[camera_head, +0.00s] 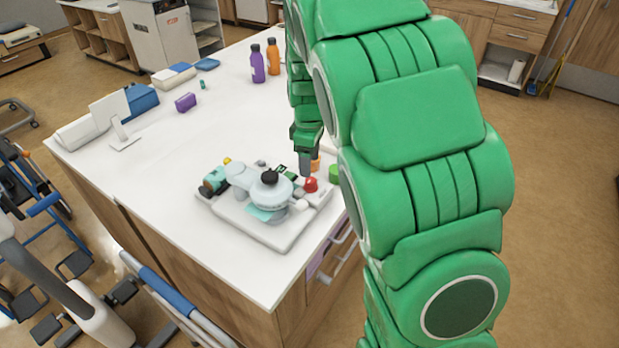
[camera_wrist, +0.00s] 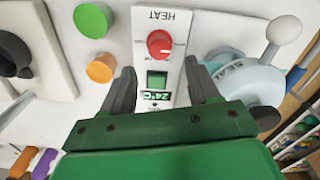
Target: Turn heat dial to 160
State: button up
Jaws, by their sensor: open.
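The red heat dial (camera_wrist: 160,43) sits on a white panel (camera_wrist: 175,18) marked HEAT, which appears upside down in the wrist view. A small display (camera_wrist: 157,96) on the panel reads about 24°C, below a green square (camera_wrist: 157,79). The red dial also shows in the head view (camera_head: 311,185) at the right side of the device. My gripper (camera_wrist: 163,88) is open, its two dark fingers on either side of the panel, with the dial ahead of the fingertips. In the head view my gripper (camera_head: 305,165) is just behind the dial.
A green knob (camera_wrist: 93,20) and an orange knob (camera_wrist: 101,68) are left of the panel. A pale part marked SEAL with a ball-ended lever (camera_wrist: 284,30) is close on the right. Purple (camera_head: 257,64) and orange (camera_head: 273,57) bottles stand farther back.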

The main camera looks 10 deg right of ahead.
aim_at(311, 184)
notch_tip(311, 184, down, 7)
jog(key=shift+r, duration=0.15)
jog(key=shift+c, duration=0.2)
jog(key=c, duration=1)
